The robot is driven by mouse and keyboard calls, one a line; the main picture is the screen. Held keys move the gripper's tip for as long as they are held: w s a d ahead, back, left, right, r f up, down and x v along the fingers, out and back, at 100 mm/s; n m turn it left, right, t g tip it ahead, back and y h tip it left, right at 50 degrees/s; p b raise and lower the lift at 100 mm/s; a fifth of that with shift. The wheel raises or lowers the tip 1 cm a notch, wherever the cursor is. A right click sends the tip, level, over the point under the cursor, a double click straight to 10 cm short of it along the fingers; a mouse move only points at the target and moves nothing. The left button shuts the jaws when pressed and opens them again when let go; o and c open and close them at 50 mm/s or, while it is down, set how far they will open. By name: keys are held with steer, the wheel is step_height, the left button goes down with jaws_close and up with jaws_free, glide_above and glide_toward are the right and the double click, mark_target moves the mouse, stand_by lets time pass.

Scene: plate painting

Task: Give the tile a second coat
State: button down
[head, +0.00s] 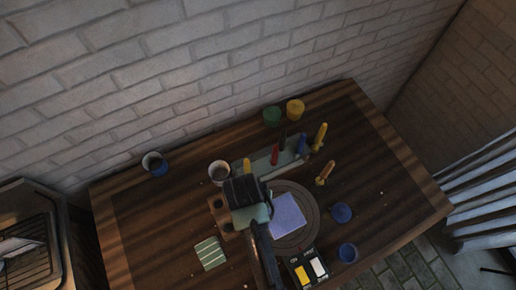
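The tile (286,215) is a pale lavender-blue square. It lies flat on a round dark turntable (311,222) right of centre, with its left edge close to my arm. My gripper (246,190) is seen from above, just up and left of the tile. My own dark wrist hides its fingers, so I cannot see whether they hold anything. A yellow handle (246,164) shows just beyond the wrist; I cannot tell whether it is held or stands in the rack. A pale rack (262,166) holds upright red, dark and blue tools.
A yellow tool (320,135) and an orange one (325,173) stand near the rack.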

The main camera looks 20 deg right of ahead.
steer(key=shift+f+b, duration=0.45)
steer(key=shift+f, duration=0.4)
stand_by(1.0)
steer(key=s+p, duration=0.4)
steer(key=s, duration=0.3)
stand_by(0.7)
steer(key=shift+d, duration=0.1)
